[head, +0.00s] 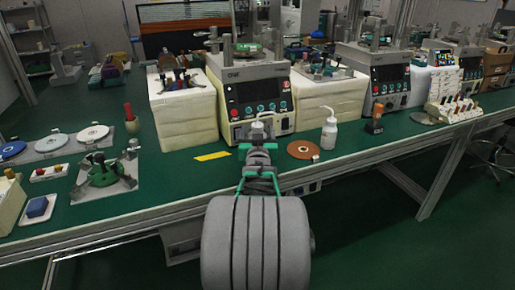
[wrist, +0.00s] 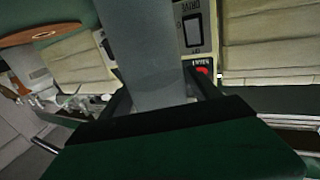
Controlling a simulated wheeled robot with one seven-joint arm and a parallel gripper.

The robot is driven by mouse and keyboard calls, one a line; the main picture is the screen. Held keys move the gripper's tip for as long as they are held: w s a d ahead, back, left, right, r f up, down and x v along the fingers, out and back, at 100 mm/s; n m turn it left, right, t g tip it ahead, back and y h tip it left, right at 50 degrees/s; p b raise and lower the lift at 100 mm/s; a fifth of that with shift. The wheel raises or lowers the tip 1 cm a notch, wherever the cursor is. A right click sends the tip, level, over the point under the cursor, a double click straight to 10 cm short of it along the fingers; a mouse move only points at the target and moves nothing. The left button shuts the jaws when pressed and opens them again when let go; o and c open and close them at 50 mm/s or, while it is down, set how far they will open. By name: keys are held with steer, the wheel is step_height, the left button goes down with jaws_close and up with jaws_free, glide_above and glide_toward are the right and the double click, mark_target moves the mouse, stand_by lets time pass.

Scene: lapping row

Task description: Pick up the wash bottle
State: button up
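The wash bottle (head: 329,133) is white with a thin spout on top. It stands upright on the green bench, just right of a copper-coloured disc (head: 303,149). My gripper (head: 260,170) is left of the bottle and nearer the bench's front edge, apart from it. In the wrist view, the dark fingers of my gripper (wrist: 162,90) stand apart with a grey strip showing between them; what the strip is, I cannot tell. I cannot make out the bottle in the wrist view.
A lapping machine (head: 257,97) stands behind my gripper, with cream blocks on both sides. An orange-and-black tool (head: 375,118) stands right of the bottle. A yellow strip (head: 212,156) lies left of my gripper.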

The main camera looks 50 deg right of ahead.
jaws_close()
stand_by(0.6)
steer(key=shift+r, duration=0.1)
